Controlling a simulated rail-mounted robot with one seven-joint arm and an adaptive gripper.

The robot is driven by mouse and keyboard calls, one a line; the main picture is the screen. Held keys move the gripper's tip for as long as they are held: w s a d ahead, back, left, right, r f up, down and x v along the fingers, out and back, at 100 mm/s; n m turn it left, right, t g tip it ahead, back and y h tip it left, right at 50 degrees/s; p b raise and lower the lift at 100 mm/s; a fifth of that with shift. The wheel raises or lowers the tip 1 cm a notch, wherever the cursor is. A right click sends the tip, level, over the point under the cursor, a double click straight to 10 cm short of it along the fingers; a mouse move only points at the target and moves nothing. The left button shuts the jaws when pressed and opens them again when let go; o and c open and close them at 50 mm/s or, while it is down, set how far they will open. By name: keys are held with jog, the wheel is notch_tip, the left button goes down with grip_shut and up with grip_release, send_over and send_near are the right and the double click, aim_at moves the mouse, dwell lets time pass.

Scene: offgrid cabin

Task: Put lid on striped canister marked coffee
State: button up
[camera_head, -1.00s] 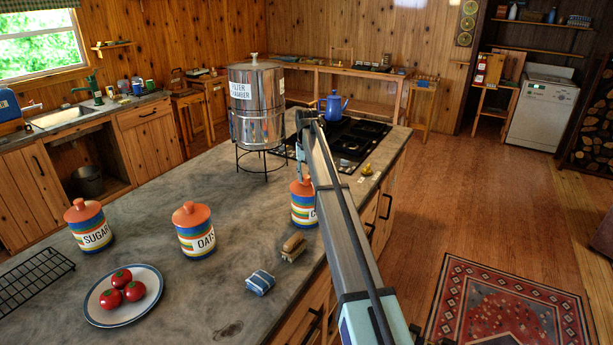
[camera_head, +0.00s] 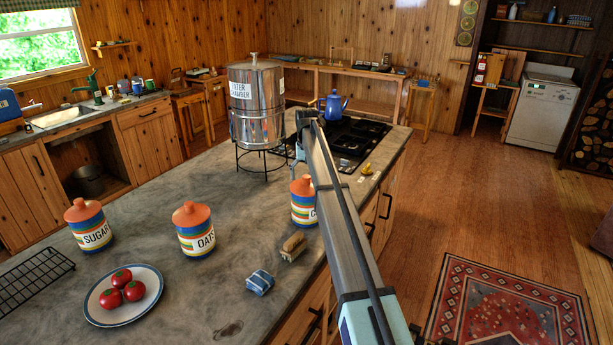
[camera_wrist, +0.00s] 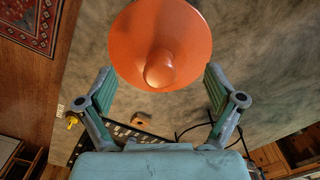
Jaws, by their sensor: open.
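A striped canister (camera_head: 304,211) stands on the grey counter, partly behind my arm; only a "C" of its label shows. An orange lid (camera_head: 302,186) sits on top of it, and I cannot tell whether it is fully seated. In the wrist view the round lid (camera_wrist: 180,38) with its knob fills the top middle and hides the canister body. My gripper (camera_wrist: 158,74) is open, its fingers apart on either side of the knob, holding nothing. In the head view my gripper (camera_head: 295,158) is just above the lid, partly hidden by the arm.
Canisters marked sugar (camera_head: 90,226) and oats (camera_head: 195,232) stand to the left. A metal filter chamber (camera_head: 257,105) on a wire stand and a stove (camera_head: 350,145) are behind. A brush (camera_head: 293,245), a folded cloth (camera_head: 260,282) and a plate of tomatoes (camera_head: 97,311) lie in front.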

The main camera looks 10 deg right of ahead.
aim_at(307, 176)
jog(key=shift+r+p, duration=1.3)
jog(key=shift+r, duration=2.2)
jog(key=shift+s+f, duration=0.1)
